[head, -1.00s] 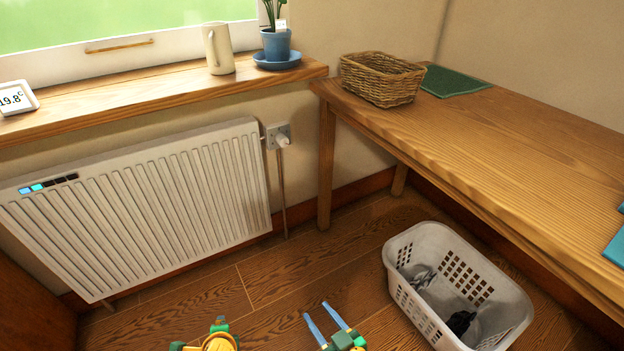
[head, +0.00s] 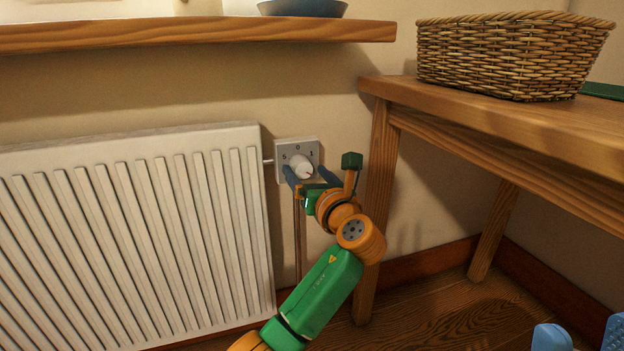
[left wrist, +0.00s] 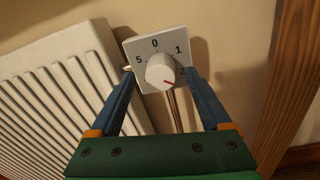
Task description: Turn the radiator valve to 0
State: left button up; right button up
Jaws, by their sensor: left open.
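The radiator valve is a white round knob (head: 301,165) on a square white plate (head: 283,151) to the right of the radiator. In the left wrist view the knob (left wrist: 160,72) has a red mark pointing to the lower right, near the 2; the 0 is at the top of the plate (left wrist: 140,48). My left gripper (head: 307,174) is open, its two blue fingers reaching to either side of the knob. It also shows in the left wrist view (left wrist: 160,78); I cannot tell whether the fingers touch the knob. Two blue fingertips of my right gripper (head: 582,338) show apart at the lower right.
The white radiator (head: 130,235) fills the left.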

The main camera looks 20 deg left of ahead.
pick_arm(q)
jog(key=shift+x, duration=1.2)
jog(key=shift+f, duration=0.1)
grip_shut()
